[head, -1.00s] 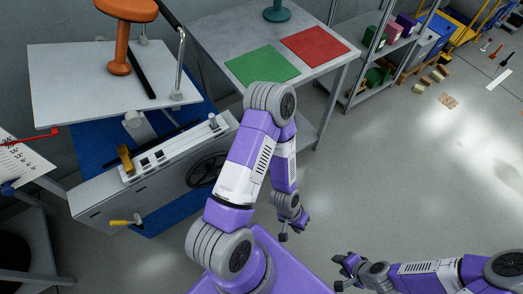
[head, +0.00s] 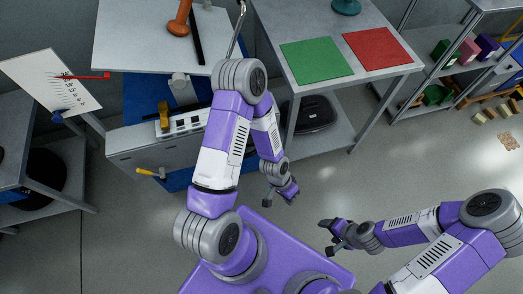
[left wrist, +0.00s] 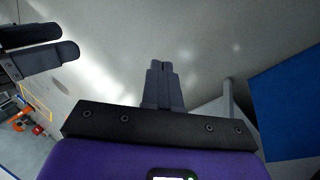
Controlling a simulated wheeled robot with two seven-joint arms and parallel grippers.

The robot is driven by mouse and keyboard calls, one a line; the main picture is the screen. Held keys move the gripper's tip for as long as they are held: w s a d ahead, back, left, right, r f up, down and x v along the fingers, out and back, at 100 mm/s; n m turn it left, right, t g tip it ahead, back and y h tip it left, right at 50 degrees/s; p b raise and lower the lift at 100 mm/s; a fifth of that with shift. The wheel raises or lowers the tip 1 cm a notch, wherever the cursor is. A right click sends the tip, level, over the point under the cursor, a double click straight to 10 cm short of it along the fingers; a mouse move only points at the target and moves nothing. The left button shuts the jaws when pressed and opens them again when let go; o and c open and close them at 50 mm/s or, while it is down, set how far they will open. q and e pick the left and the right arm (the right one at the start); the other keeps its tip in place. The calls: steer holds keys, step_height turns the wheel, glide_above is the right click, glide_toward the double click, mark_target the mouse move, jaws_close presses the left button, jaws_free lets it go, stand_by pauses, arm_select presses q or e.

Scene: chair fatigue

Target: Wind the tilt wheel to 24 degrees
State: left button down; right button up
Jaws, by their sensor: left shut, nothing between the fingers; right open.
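The tilt machine's grey cabinet (head: 140,153) stands left of centre in the head view, below a pale plate (head: 135,40) bearing an orange stool (head: 180,18). The black tilt wheel is hidden behind my left arm.
A yellow-handled lever (head: 163,115) and a yellow knob (head: 147,172) stick out from the cabinet. A grey table with a green mat (head: 316,61) and a red mat (head: 377,49) stands behind. A shelf is at the right.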

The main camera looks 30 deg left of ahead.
arm_select(q)
steer(key=w+a+r+m+g+y+p, duration=0.2)
steer(key=w+a+r+m+y+p, duration=0.25)
steer(key=r+m, duration=0.7)
steer(key=w+a+r+m+g+y+p, duration=0.1)
steer(key=w+a+r+m+y+p, duration=0.15)
steer(key=w+a+r+m, duration=0.5)
arm_select(e)
step_height(320, 180, up, 7)
arm_select(q)
steer(key=s+f+m+b, duration=0.3)
steer(key=f+m+b, duration=0.2)
steer(key=f, duration=0.5)
steer(key=shift+s+a+b, duration=0.3)
steer(key=shift+b, duration=0.2)
arm_select(e)
step_height(320, 180, down, 5)
steer(key=shift+d+f, duration=0.1)
arm_select(q)
steer(key=shift+f, duration=0.15)
